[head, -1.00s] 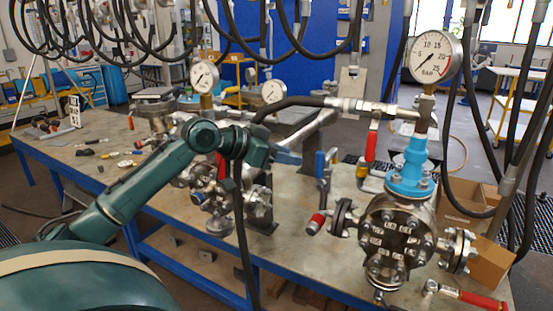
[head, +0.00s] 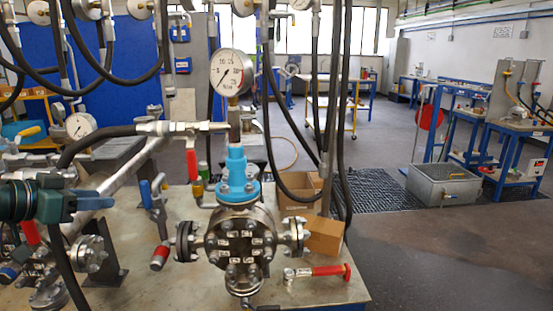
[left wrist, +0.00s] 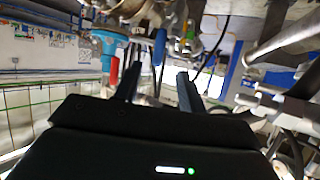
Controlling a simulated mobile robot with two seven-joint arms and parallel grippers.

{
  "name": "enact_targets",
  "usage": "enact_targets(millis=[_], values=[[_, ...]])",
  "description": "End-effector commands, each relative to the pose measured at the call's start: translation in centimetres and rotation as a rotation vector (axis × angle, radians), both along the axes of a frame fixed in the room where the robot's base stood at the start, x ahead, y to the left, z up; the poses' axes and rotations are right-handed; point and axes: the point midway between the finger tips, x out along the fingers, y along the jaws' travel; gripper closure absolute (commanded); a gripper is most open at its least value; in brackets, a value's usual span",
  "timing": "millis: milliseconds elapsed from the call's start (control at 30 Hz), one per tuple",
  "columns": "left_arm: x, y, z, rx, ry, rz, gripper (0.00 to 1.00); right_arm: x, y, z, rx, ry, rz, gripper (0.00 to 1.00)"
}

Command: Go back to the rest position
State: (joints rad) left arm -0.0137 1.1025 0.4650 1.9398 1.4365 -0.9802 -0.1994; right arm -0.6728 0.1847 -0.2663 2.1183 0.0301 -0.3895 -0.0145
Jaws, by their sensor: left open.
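My left gripper (head: 102,202) is at the left edge of the head view, above the bench and left of the near flanged vessel (head: 240,243). In the left wrist view its two dark fingers (left wrist: 158,84) stand apart with nothing between them. The near vessel has a blue neck (head: 237,172) and a round pressure gauge (head: 230,73) on top, and it stands upright on the bench. My right gripper is in neither view.
The metal bench top (head: 190,285) carries a red-handled valve (head: 328,270) and cardboard boxes (head: 325,236). Black hoses (head: 335,120) hang over it. A blue-handled valve (head: 153,195) stands between gripper and vessel. Open floor (head: 440,245) lies to the right.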

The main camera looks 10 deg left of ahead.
Motion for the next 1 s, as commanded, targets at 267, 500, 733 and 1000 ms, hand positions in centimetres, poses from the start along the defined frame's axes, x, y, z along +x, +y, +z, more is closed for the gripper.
enact_targets(millis=[267,500,733,1000], values=[[-1.1,-3.1,-16.6,-0.003,0.143,0.094,0.60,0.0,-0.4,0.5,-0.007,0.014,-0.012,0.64],[-8.2,-12.5,-30.5,0.022,0.231,0.113,0.60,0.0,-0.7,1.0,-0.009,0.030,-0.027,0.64],[-15.9,-23.8,-34.9,0.015,0.224,0.079,0.60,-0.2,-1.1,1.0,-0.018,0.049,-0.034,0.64],[-18.6,-28.8,-34.7,0.009,0.192,0.060,0.60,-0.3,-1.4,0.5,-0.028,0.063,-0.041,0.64]])
